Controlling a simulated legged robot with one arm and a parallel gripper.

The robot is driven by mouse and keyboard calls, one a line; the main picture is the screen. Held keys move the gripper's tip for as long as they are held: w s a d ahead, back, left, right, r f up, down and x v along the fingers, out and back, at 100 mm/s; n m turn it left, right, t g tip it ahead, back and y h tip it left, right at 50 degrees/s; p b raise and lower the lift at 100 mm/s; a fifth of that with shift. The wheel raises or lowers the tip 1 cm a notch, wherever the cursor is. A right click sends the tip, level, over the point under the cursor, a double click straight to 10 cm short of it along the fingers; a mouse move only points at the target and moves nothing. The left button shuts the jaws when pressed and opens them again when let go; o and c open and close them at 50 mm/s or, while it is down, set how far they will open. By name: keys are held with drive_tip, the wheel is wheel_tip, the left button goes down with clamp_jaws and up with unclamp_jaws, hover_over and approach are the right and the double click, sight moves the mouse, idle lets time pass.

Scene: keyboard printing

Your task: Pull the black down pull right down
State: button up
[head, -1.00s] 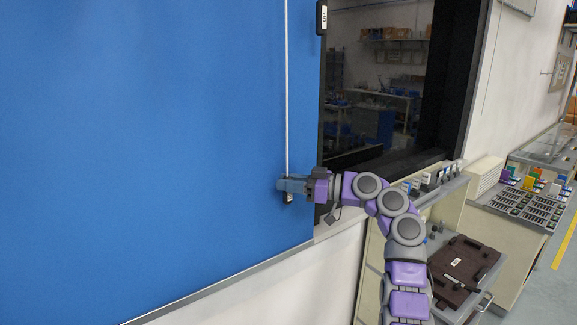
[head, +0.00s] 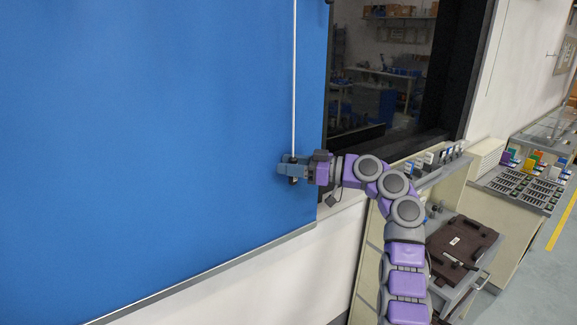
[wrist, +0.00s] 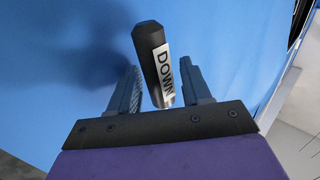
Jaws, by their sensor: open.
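The black down pull (wrist: 155,62) is a black faceted handle with a white "DOWN" label, seen large in the wrist view. It sits between the two fingers of my gripper (wrist: 158,75), with gaps showing on both sides. In the head view my gripper (head: 291,168) is at the lower end of a white cord (head: 294,80), in front of the blue panel. A small dark end of the pull (head: 293,181) shows just below the fingers; the rest is hidden by them. My gripper is open around the pull.
The large blue panel (head: 150,150) fills the left, with a grey lower edge. A dark-framed window (head: 385,80) is to its right. A bench with switches (head: 435,160), a brown case (head: 462,245) and a colourful panel (head: 525,180) stand at the lower right.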

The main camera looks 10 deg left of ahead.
drive_tip(key=d+p, duration=0.1)
drive_tip(key=d, duration=1.6)
drive_tip(key=shift+d+p, duration=0.15)
drive_tip(key=shift+p, duration=0.2)
drive_tip(key=w+a+r+m+t+h, duration=0.1)
drive_tip(key=w+r+m+t+h, duration=0.15)
drive_tip(key=w+m, duration=0.2)
drive_tip(key=s+d+f+m+g+h, duration=0.1)
drive_tip(key=s+d+f+m+h, duration=0.3)
drive_tip(key=s, duration=1.5)
drive_tip(key=s+d+f+m+g+h, duration=0.2)
drive_tip(key=s+d+f+m+h, duration=0.3)
drive_tip(key=s+f, duration=0.5)
drive_tip(key=s+d+f+m+g+h+b, duration=0.1)
drive_tip(key=s+d+f+m+h, duration=0.3)
drive_tip(key=s, duration=2.4)
wheel_tip(320, 180, down, 4)
drive_tip(key=d+h, duration=0.2)
drive_tip(key=shift+d+g, duration=0.35)
drive_tip(key=shift+d, duration=0.05)
